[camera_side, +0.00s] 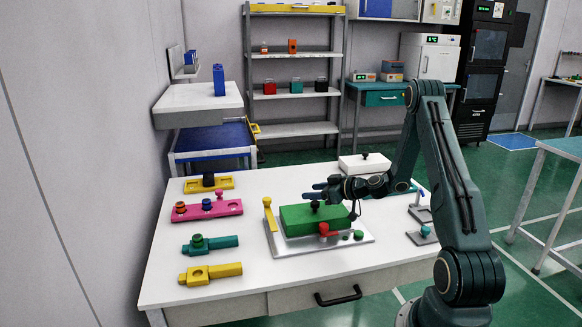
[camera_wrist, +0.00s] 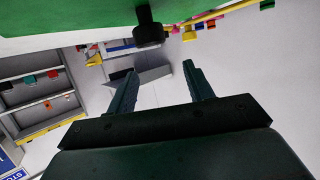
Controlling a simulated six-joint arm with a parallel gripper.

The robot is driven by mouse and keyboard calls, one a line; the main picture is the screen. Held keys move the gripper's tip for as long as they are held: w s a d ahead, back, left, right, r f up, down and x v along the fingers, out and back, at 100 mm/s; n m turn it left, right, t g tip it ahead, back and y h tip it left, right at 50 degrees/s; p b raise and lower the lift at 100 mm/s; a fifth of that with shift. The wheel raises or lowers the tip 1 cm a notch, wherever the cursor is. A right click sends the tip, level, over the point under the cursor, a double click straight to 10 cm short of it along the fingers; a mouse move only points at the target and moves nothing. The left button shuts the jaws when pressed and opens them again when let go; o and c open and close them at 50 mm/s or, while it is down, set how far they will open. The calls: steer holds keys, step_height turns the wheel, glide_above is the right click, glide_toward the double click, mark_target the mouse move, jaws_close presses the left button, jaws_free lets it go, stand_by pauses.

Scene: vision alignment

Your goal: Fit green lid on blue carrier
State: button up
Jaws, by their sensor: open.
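The green lid (camera_side: 298,220) is a flat green block lying on a light grey fixture plate (camera_side: 356,246) near the table's middle. A black knob (camera_side: 315,204) stands on its top. In the wrist view the green lid (camera_wrist: 60,14) fills the upper edge, with the black knob (camera_wrist: 148,30) hanging into view. My gripper (camera_side: 312,191) points left, just behind and above the lid in the side view. In the wrist view my gripper's fingers (camera_wrist: 160,68) are apart with nothing between them. I cannot make out a blue carrier; anything under the lid is hidden.
A yellow post (camera_side: 269,217) stands at the plate's left corner and a red clamp-like part (camera_side: 327,231) at the lid's front. A white block with a black knob (camera_side: 364,163) lies behind my gripper. Several coloured parts, including a pink block (camera_side: 207,210), line the table's left.

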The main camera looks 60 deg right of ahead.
step_height(320, 180, up, 15)
steer(key=shift+r, duration=0.2)
stand_by(0.6)
stand_by(0.5)
steer(key=s+a+r+n+g+y, duration=0.1)
steer(key=s+a+r+g, duration=0.15)
steer(key=a, duration=0.85)
steer(key=s+a+r+n+g+y, duration=0.1)
steer(key=a+r+g, duration=0.2)
steer(key=a, duration=0.7)
steer(key=s+a+m+g+h, duration=0.1)
steer(key=s+a, duration=0.4)
steer(key=s, duration=0.5)
steer(key=s+a+m+g+h, duration=0.1)
steer(key=s+a, duration=0.4)
steer(key=s, duration=0.6)
steer(key=shift+g, duration=0.45)
steer(key=shift+a, duration=0.1)
